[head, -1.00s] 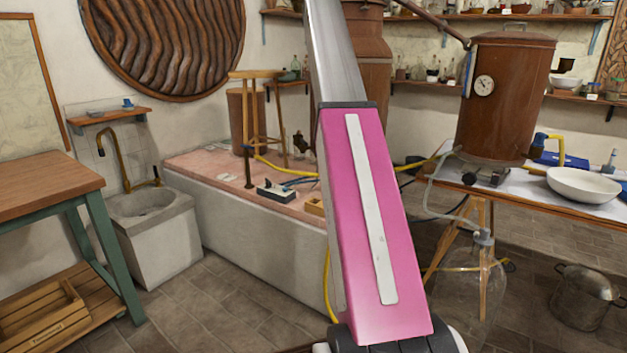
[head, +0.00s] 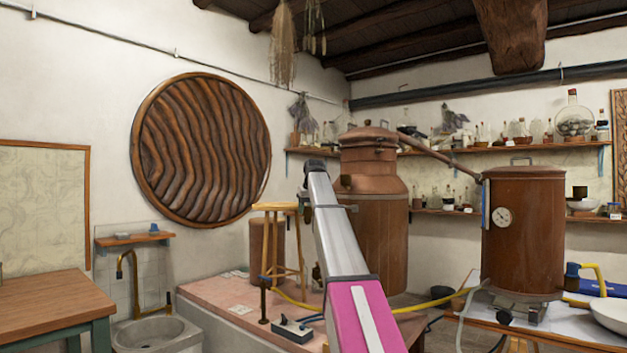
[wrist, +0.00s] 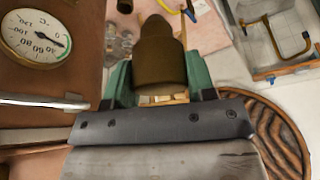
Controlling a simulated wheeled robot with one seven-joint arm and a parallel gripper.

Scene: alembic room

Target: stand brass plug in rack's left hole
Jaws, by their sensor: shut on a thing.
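In the wrist view, my gripper (wrist: 159,76) is shut on the brass plug (wrist: 161,55), a dark brownish-gold cylinder with a narrower rounded end. Green fingers stand on either side of it, and the dark gripper body covers the lower part of the picture. A small piece of pale wood shows behind the plug, too covered to identify. In the head view my arm reaches up and away over the pink-topped bench; I cannot clearly make out the gripper there. I cannot pick out the rack or its left hole with certainty in either view.
The bench top (head: 205,291) carries a wooden stool (head: 279,245), a thin dark stand (head: 263,300) and a black-and-white box (head: 292,330). A large copper still (head: 377,235) stands behind my arm. A copper boiler with a dial (head: 522,235) is at right.

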